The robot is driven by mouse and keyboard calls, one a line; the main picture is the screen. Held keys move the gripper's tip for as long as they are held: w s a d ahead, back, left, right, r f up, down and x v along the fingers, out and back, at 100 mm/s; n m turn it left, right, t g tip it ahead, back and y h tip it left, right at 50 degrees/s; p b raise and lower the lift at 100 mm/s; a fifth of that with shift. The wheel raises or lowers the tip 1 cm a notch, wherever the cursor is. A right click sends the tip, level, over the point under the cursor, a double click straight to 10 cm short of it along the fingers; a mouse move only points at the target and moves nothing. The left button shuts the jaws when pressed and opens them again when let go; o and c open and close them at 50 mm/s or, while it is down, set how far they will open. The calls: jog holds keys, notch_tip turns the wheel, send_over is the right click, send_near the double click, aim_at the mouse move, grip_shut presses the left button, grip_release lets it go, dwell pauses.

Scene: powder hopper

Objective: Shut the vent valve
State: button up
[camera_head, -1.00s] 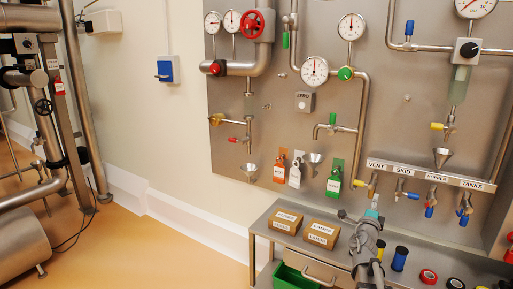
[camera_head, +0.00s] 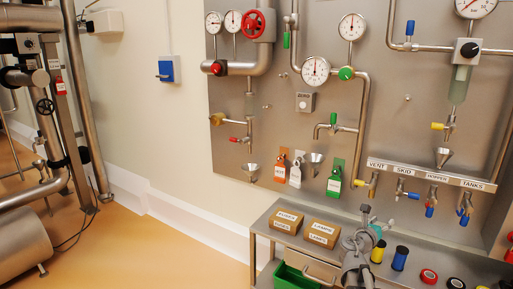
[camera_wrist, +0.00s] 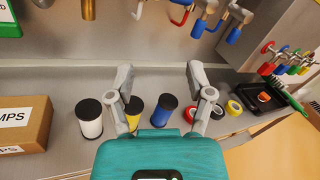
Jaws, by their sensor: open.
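The vent valve (camera_head: 373,187) hangs under the VENT end of the labelled rail. It is brass, with a yellow handle (camera_head: 360,183) pointing left, roughly level. In the wrist view the brass body of the vent valve (camera_wrist: 88,9) shows at the top edge, left of centre; its handle there is mostly cut off. My gripper (camera_head: 378,215) is below the vent valve, apart from it, over the bench. In the wrist view my gripper (camera_wrist: 160,76) has its two fingers spread, with nothing between them.
Blue-handled valves (camera_head: 430,210) hang to the right on the same rail (camera_head: 430,177). A green tag (camera_head: 335,182) hangs at left. The bench (camera_wrist: 60,85) carries cardboard boxes (camera_head: 322,233), upright rolls (camera_head: 399,258) and tape rolls (camera_head: 429,276). Space before the panel is free.

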jog(key=s+a+f+m+g+y, duration=0.35)
jog(key=f+m, duration=0.25)
jog(key=m, duration=0.3)
jog(key=s+a+f+m+g+y, duration=0.2)
jog(key=s+a+f+m+g, duration=0.25)
jog(key=f+m, duration=0.4)
jog(key=s+a+f+m+g+y, duration=0.2)
jog(key=s+a+m+y, duration=0.3)
jog(key=a, duration=0.3)
jog(key=s+a+f+m+g+y, duration=0.2)
jog(key=s+a+f+m+y, duration=0.15)
jog(key=a+m, duration=0.4)
notch_tip(320, 180, up, 36)
jog(key=p, duration=3.5)
jog(key=shift+s+a, duration=0.4)
jog(key=shift+a, duration=0.05)
